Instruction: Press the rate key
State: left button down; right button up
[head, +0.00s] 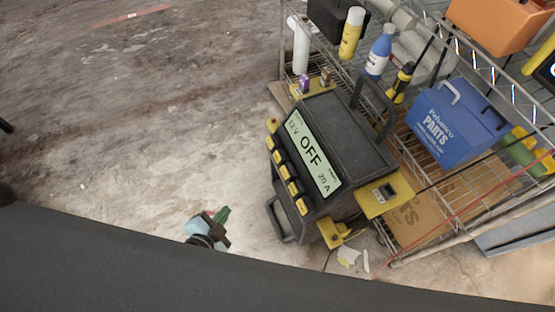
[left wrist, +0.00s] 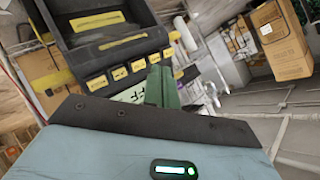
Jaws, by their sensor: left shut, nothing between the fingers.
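The black battery charger (head: 325,150) stands against the wire shelving, with a lit display (head: 312,155) reading "12 V", "OFF" and "20 A". A row of yellow keys (head: 286,172) runs along the panel beside the display. Their labels are too small to read, so I cannot tell which is the rate key. In the left wrist view the yellow keys (left wrist: 119,73) show beyond the fingers. My left gripper (head: 222,215) is shut and empty, left of the charger and apart from it. Its green fingers (left wrist: 162,88) hide part of the display in the wrist view. My right gripper is not in view.
The wire shelf holds a blue parts box (head: 455,125), a blue bottle (head: 380,50), a yellow can (head: 351,32) and an orange bin (head: 500,22). A yellow clamp (head: 335,234) lies by the charger's base.

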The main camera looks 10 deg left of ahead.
aim_at(278, 157)
pick_arm(q)
jog(key=w+m+t+h+b, duration=0.1)
jog(key=w+m+t+b, duration=0.2)
jog(key=w, duration=1.4)
jog(key=shift+d+m+t+b, duration=0.3)
jog(key=shift+d+m+b, duration=0.15)
jog(key=shift+m+b, duration=2.15)
pick_arm(e)
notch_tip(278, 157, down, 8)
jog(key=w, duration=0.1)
jog(key=shift+b, duration=0.35)
pick_arm(q)
jog(key=shift+f+n, duration=0.15)
jog(key=shift+n, duration=0.25)
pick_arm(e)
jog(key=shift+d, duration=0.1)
pick_arm(q)
jog(key=w+d+f+b, duration=0.4)
jog(key=d, duration=0.2)
jog(key=shift+d+f+b, duration=0.15)
jog(key=shift+f+b, duration=0.15)
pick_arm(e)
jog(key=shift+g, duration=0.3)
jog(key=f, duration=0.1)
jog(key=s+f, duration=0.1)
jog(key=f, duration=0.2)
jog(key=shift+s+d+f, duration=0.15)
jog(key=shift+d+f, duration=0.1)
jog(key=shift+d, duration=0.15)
